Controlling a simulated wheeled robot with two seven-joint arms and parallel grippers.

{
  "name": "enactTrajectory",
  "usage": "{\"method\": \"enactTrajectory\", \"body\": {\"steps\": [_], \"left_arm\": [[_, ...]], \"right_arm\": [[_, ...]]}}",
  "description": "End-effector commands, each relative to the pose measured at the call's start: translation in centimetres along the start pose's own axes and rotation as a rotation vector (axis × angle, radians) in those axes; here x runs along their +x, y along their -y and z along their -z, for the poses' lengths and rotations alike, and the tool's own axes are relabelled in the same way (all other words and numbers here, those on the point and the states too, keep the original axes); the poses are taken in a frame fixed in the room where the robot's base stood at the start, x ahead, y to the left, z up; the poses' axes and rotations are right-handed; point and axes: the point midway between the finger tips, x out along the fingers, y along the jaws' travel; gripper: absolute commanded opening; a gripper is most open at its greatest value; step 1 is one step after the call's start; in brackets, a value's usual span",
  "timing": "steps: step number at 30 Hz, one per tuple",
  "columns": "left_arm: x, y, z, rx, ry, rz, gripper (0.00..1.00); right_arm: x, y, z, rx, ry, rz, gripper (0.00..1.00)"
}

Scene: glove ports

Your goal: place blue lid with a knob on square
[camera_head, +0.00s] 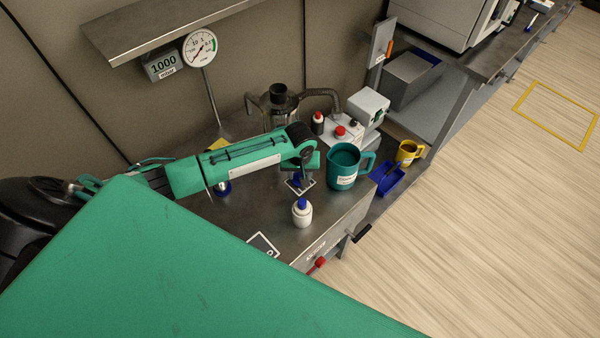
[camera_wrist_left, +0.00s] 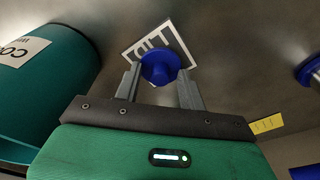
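The blue lid with its knob (camera_wrist_left: 161,69) is in the left wrist view, over the middle of a white-bordered dark square (camera_wrist_left: 137,51) with letters on it. Whether it rests flat on the square is hard to tell. My left gripper (camera_wrist_left: 160,76) has one finger on either side of the lid, with gaps beside the knob, so it looks open. In the head view the left gripper (camera_head: 299,181) points down over the square (camera_head: 301,190), and the lid is mostly hidden there. My right gripper is not in view.
A teal mug (camera_head: 343,168) stands close right of the left gripper. A white bottle with a blue cap (camera_head: 302,213) stands in front. A blue tray (camera_head: 390,181) and yellow mug (camera_head: 408,153) are farther right. Another marked square (camera_head: 262,246) lies near the front edge.

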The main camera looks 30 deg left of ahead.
Motion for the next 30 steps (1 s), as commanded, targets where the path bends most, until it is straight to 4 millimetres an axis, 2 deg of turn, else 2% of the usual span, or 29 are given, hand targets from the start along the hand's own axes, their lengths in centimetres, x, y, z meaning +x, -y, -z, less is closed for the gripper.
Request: {"method": "enactTrajectory", "body": {"steps": [5,8,15,21,25,30], "left_arm": [[-0.7,0.0,0.1,0.000,-0.002,-0.002,0.41],[-2.0,-0.1,0.1,0.000,-0.002,-0.003,0.41],[-7.2,-0.1,0.1,0.001,-0.004,-0.004,0.41],[-10.7,-0.1,0.1,0.000,-0.002,-0.002,0.41],[-11.9,-0.1,0.1,0.000,-0.001,-0.002,0.41],[-12.3,0.0,0.1,-0.001,0.001,0.000,0.41]], "right_arm": [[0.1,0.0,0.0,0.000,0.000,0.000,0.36],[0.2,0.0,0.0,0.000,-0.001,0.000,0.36],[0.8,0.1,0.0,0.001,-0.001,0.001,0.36],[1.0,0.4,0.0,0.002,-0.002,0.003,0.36],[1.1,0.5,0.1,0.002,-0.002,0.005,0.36],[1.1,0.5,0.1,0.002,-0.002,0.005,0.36]]}}
